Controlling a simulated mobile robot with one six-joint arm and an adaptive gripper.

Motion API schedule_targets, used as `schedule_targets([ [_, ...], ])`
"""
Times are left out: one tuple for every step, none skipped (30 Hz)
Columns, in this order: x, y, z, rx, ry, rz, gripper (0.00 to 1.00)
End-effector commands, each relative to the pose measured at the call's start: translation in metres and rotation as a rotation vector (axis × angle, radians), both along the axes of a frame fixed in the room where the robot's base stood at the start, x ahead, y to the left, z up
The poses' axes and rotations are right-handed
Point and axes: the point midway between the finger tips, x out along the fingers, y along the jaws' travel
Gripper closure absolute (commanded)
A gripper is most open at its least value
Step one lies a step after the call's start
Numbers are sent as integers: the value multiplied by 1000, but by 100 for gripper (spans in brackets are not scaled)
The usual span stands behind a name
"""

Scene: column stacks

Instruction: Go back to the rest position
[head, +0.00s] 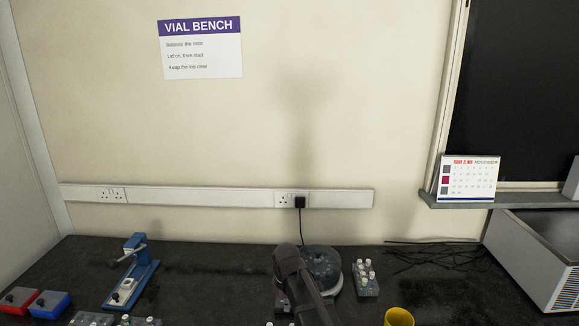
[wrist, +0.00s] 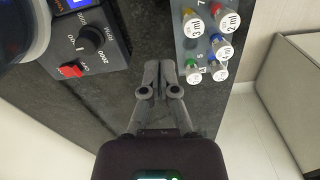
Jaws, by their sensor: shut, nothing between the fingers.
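My gripper (wrist: 160,72) is shut and empty in the wrist view, its two grey fingers together above the dark bench top (wrist: 130,105). To its left is a dark control box (wrist: 100,50) with a black dial and a red switch. To its right is a grey rack (wrist: 187,47) with several vials with coloured caps. In the head view my dark arm rises in front of a round, clear-topped machine (head: 324,265) on the bench; my fingertips cannot be made out there.
A small vial rack (head: 366,280) stands right of the round machine. A yellow cup (head: 398,317) is at the front. A blue press (head: 133,275), a red box (head: 18,298) and a blue box (head: 50,302) are at left. A grey open-topped container (head: 535,260) is at right.

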Motion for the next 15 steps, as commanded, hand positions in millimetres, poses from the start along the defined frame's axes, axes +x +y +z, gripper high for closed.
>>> schedule_targets([
  [-3, -5, 0, 0, 0, -25, 100],
  [-5, -8, 0, 0, 0, -45, 100],
  [-7, -12, 1, 0, 0, -72, 100],
  [-9, -15, 1, 0, 0, -92, 100],
  [-10, -19, 1, 0, 0, -114, 100],
  [-13, -24, 1, 0, 0, -148, 100],
  [-15, -28, 1, 0, 0, -172, 100],
  [-17, -32, 1, 0, 0, -200, 100],
  [-20, -37, 1, 0, 0, -238, 100],
  [-23, -42, 2, 0, 0, -271, 100],
  [-26, -47, 2, 0, 0, -306, 100],
  [-30, -55, 2, 0, 0, -357, 100],
  [-34, -61, 2, 0, 0, -398, 100],
  [-38, -67, 3, 0, 0, -445, 100],
  [-44, -77, 3, 0, 0, -513, 100],
])
